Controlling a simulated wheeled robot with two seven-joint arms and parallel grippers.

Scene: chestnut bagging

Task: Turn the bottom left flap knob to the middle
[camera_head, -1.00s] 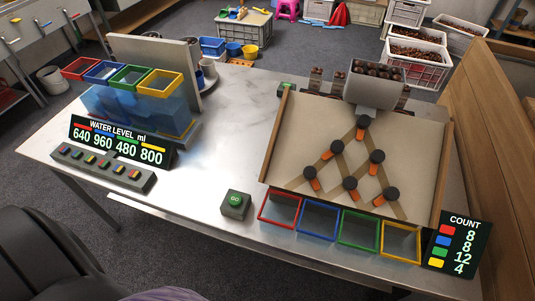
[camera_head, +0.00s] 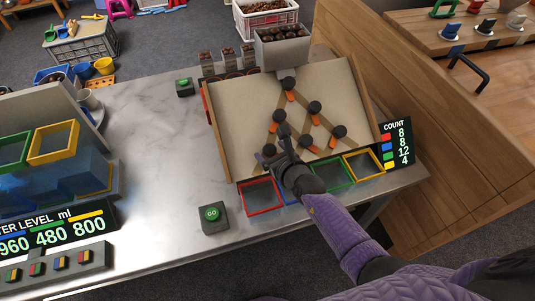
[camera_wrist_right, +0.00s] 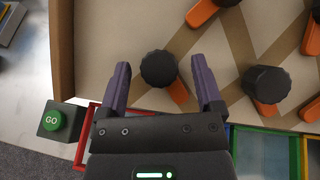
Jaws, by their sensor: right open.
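The sloped board (camera_head: 235,105) carries round black knobs with orange flaps in a triangle. In the head view my right gripper (camera_head: 271,153) is over the bottom left knob, which it mostly hides. In the right wrist view the bottom left knob (camera_wrist_right: 158,68) shows between the two purple fingers of my open right gripper (camera_wrist_right: 160,63). No finger visibly touches it. Its orange flap (camera_wrist_right: 178,92) points down and to the right. The bottom middle knob (camera_wrist_right: 266,84) is just right of the fingers. My left gripper is not in view.
Red (camera_head: 263,211), blue, green (camera_head: 333,187) and yellow (camera_head: 363,180) bins line the board's lower edge. A GO button box (camera_head: 213,217) stands left of them. A count sign (camera_head: 396,145) stands at right. A chestnut hopper (camera_head: 284,52) tops the board. The table's middle is clear.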

